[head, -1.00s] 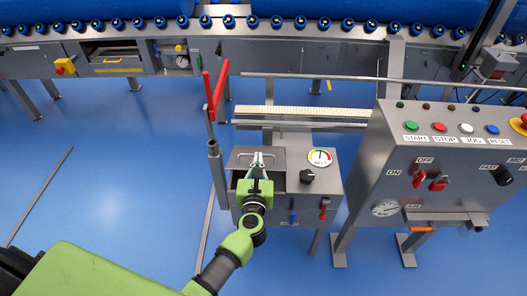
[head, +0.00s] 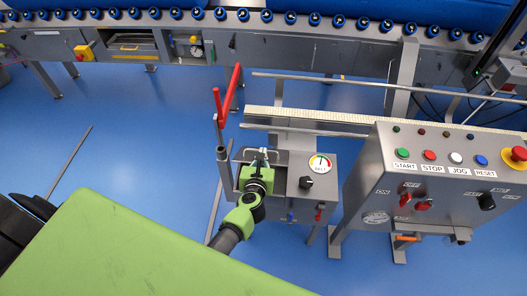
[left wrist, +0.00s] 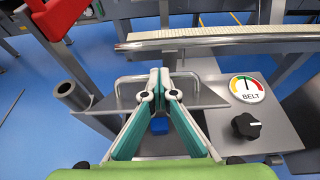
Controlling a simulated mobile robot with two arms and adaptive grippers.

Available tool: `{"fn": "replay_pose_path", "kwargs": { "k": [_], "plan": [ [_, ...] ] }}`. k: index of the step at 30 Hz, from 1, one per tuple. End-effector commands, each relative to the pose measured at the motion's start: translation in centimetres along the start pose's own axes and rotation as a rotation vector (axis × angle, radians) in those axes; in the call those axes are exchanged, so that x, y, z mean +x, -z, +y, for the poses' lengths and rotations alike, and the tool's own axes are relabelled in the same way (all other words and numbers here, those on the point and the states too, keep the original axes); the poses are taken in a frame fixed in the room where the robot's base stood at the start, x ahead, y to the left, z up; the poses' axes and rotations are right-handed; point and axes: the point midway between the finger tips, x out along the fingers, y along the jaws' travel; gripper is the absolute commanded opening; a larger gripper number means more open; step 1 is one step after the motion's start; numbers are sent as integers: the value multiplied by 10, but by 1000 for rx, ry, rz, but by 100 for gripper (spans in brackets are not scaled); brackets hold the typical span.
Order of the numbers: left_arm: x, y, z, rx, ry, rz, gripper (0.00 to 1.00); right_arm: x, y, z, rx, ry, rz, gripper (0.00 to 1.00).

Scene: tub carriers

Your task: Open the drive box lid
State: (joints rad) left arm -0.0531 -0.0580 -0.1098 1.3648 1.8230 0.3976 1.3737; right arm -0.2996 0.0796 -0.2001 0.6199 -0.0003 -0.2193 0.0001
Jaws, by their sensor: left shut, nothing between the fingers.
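The drive box (head: 310,167) is a grey metal box with a BELT dial and a black knob; it also shows in the left wrist view (left wrist: 262,112). Its lid (left wrist: 205,95) is a flat grey plate with a bent-rod handle (left wrist: 130,80), left of the dial. The lid's near edge seems raised, with a gap under it where something blue (left wrist: 160,124) shows. My left gripper (head: 262,158) is over the lid at the handle, its fingertips (left wrist: 158,75) shut with nothing between them. The fingers hide the handle's middle; contact is unclear. My right gripper is out of view.
A red-topped lever (head: 229,95) stands left of the box. A control panel (head: 440,155) with buttons and switches is on the right. A rail and belt strip (head: 310,120) run behind the box, with a roller conveyor (head: 300,45) beyond. Blue floor is open on the left.

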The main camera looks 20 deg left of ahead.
Motion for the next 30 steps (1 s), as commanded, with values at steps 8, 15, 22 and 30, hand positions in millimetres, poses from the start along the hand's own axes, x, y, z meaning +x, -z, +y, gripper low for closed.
{"fn": "replay_pose_path", "kwargs": {
  "k": [8,15,22,30],
  "plan": [
    [10,-23,0,-2,-1,0,0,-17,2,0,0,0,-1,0],
    [32,-54,0,-3,-1,-1,0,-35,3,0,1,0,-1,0],
    [48,-64,0,-1,-1,2,0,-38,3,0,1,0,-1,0],
    [48,-63,0,-1,-1,1,0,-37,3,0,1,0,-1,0]
  ]
}}
